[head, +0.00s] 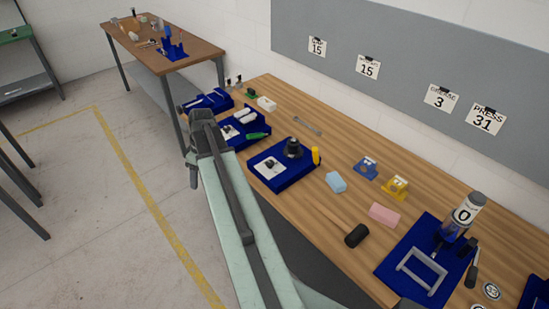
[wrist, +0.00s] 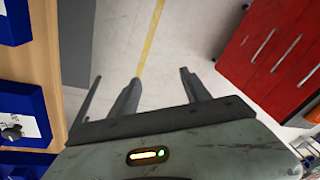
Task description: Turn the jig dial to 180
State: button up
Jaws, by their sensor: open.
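Two blue jigs on the wooden bench carry a white plate with a dark knob. The nearer jig (head: 285,184) has its dial knob (head: 270,163) on the front left and a black round part behind it. The farther jig (head: 228,146) has a similar small knob (head: 229,131). The dial markings are too small to read. In the wrist view, a dark knob (wrist: 12,132) on a white plate shows at the left edge. My gripper (wrist: 158,80) is open and empty over the floor, beside the bench and apart from the jigs.
A press (head: 462,225) reading 0 stands on a blue base at the right. Foam blocks, blue (head: 336,182) and pink (head: 384,214), and a black cylinder (head: 356,236) lie on the bench. Red cabinets (wrist: 272,45) stand across the floor.

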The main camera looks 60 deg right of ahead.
jog(key=s+d+r+n+t, duration=0.1)
jog(key=s+d, duration=0.3)
jog(key=d, duration=0.4)
jog(key=s+d+t, duration=0.1)
jog(key=s+d, duration=0.3)
jog(key=d, duration=0.4)
jog(key=n, duration=0.1)
send_near(271, 163)
jog(key=shift+t, duration=0.4)
jog(key=b+x, duration=0.4)
jog(key=x, duration=0.1)
jog(key=b+x, duration=0.2)
jog(key=x, duration=0.1)
jog(key=shift+s+f+b, duration=0.2)
jog(key=shift+f+b, duration=0.15)
jog(key=shift+b, duration=0.05)
jog(key=shift+r, duration=0.1)
